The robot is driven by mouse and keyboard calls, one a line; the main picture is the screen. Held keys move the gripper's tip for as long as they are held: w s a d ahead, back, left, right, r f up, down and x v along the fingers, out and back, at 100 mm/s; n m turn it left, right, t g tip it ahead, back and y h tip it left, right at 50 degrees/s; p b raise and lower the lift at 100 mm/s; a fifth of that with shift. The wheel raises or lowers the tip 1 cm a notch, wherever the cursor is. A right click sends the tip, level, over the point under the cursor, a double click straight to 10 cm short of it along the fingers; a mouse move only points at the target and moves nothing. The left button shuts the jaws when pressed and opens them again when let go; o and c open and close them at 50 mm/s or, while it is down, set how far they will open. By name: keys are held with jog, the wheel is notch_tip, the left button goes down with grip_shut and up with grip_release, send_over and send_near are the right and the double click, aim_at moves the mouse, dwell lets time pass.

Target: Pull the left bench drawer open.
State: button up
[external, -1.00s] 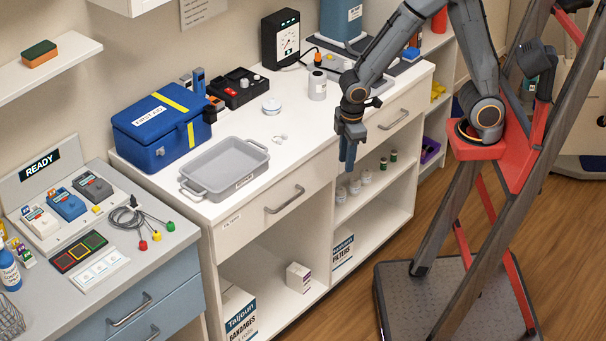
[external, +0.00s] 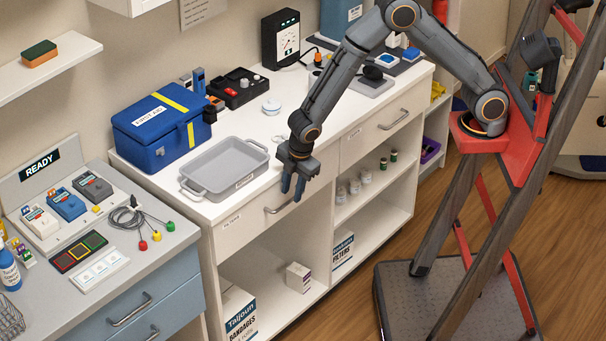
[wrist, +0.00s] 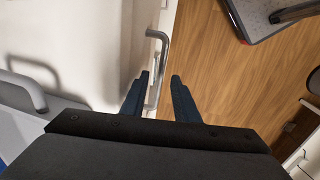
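The left bench drawer (external: 238,226) is a white front under the grey tray and sits flush with the bench. Its grey bar handle (external: 273,211) is partly hidden behind my fingers in the external view. My gripper (external: 292,192) points down in front of the handle's right part. In the wrist view the handle (wrist: 164,52) runs up the picture, and its lower part shows between my two dark fingertips (wrist: 160,78). The fingers are apart, with a gap on either side of the bar. I cannot tell whether they touch it.
The grey tray (external: 188,184) stands on the bench top just behind the drawer. A second white drawer (external: 362,140) is to the right. Open shelves below hold boxes and jars. The wooden floor in front of the drawer is clear; a red-and-grey stand (external: 450,250) is further right.

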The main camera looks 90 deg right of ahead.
jog(key=shift+w+d+f, duration=0.1)
jog(key=shift+d+f, duration=0.05)
jog(key=shift+f, duration=0.75)
jog(key=shift+c, duration=0.3)
grip_shut()
jog(key=s+a+b, duration=0.3)
jog(key=s+a, duration=1.7)
jog(key=shift+s+a+b, duration=0.2)
jog(key=shift+b, duration=0.15)
jog(key=shift+o, duration=0.3)
grip_release()
